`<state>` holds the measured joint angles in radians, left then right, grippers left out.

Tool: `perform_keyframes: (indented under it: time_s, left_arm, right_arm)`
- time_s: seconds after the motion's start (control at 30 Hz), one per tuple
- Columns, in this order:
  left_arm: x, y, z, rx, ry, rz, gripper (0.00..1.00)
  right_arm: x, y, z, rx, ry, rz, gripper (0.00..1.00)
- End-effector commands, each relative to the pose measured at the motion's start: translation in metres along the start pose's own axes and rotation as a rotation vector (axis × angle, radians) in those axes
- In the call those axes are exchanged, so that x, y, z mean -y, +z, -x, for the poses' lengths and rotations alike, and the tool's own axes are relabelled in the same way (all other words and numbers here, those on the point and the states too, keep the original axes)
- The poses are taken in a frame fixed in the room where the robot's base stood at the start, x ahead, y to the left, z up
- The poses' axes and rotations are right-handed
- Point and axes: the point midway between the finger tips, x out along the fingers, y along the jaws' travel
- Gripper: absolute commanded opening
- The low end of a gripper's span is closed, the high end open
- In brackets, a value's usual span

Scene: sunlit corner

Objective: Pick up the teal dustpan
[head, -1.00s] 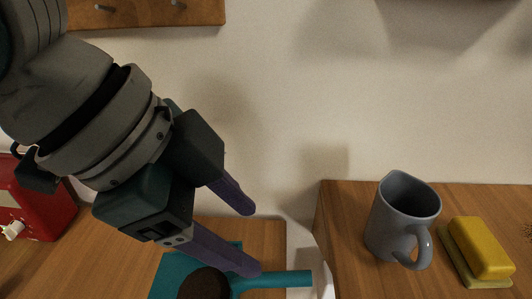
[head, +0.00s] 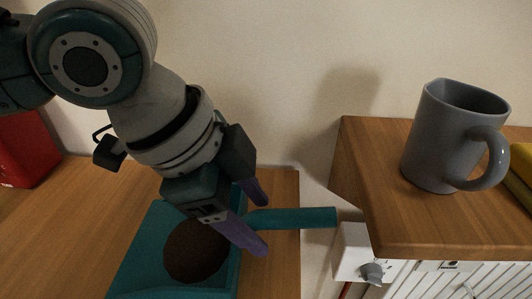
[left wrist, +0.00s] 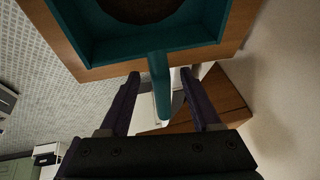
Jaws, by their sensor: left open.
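The teal dustpan (head: 135,252) lies on a wooden surface with its handle (head: 300,217) sticking out to the right past the edge. A dark brown round thing (head: 196,251) lies in its pan. My left gripper (head: 266,226) is open, with purple fingers close to the near end of the handle. In the left wrist view the handle (left wrist: 160,85) runs between the two spread fingers (left wrist: 163,100), and the pan (left wrist: 110,48) is beyond them. I cannot tell whether a finger touches the handle. My right gripper is not in view.
A grey mug (head: 440,140) stands on a higher wooden top (head: 400,215) at the right, with a yellow thing (head: 522,172) beside it. A gap with a white box and grey knob (head: 372,272) separates the two surfaces. A red object (head: 25,150) stands at the left.

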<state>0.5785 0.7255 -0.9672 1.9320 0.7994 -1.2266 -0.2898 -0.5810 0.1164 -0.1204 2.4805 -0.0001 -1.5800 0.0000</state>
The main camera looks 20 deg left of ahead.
Motion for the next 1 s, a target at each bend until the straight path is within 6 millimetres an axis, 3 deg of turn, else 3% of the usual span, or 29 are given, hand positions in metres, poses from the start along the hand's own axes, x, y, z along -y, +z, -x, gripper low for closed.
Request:
perform_keyframes:
  time_s: [0.13,0.4,1.0]
  left_arm:
    - [-0.001,0.001,-0.02,0.0,0.0,0.001,0.64]
    - [0.0,0.0,-0.023,0.0,-0.001,-0.001,0.64]
    - [0.0,0.0,-0.022,0.0,-0.001,0.0,0.0]
  right_arm:
    - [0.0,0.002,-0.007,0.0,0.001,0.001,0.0]
    - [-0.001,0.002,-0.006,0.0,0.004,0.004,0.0]
    - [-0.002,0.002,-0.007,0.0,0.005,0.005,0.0]
